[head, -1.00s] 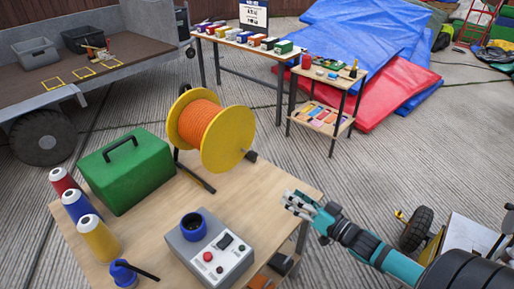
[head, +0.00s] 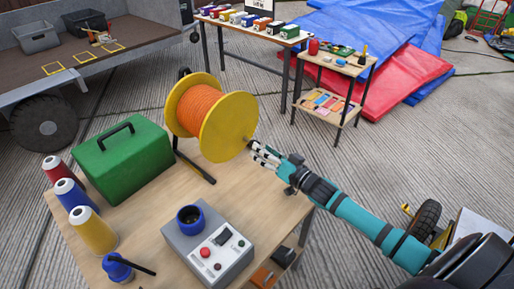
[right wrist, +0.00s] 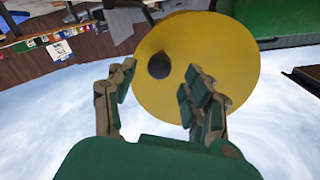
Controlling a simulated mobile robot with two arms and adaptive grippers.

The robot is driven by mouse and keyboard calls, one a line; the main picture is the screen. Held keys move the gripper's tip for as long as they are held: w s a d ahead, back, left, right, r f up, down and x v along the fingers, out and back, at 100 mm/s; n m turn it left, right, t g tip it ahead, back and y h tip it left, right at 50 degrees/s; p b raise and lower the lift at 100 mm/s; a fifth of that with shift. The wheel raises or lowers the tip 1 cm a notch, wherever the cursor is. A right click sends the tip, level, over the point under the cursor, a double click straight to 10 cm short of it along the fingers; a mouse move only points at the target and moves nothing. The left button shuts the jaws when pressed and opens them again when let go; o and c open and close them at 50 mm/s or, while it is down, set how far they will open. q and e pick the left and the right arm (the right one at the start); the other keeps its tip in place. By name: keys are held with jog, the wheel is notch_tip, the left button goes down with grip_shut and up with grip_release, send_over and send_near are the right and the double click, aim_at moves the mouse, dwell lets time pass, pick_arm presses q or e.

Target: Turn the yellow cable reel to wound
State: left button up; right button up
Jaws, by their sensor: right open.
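The yellow cable reel (head: 228,125), wound with orange cable (head: 196,106), stands upright on a dark stand on the wooden table. My right gripper (head: 257,148) is at the right side of its near yellow flange. In the right wrist view the fingers (right wrist: 158,88) are open, with the reel's yellow disc (right wrist: 215,55) and its dark round knob (right wrist: 159,65) ahead, between the fingertips in the picture. Contact with the knob cannot be made out. In the head view the gripper hides the knob. My left gripper is not in view.
A small shelf table (head: 335,72) and blue and red mats (head: 400,75) lie beyond.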

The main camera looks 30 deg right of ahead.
jog(key=shift+x, duration=1.8)
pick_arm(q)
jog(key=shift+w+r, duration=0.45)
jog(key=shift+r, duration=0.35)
pick_arm(e)
grip_shut()
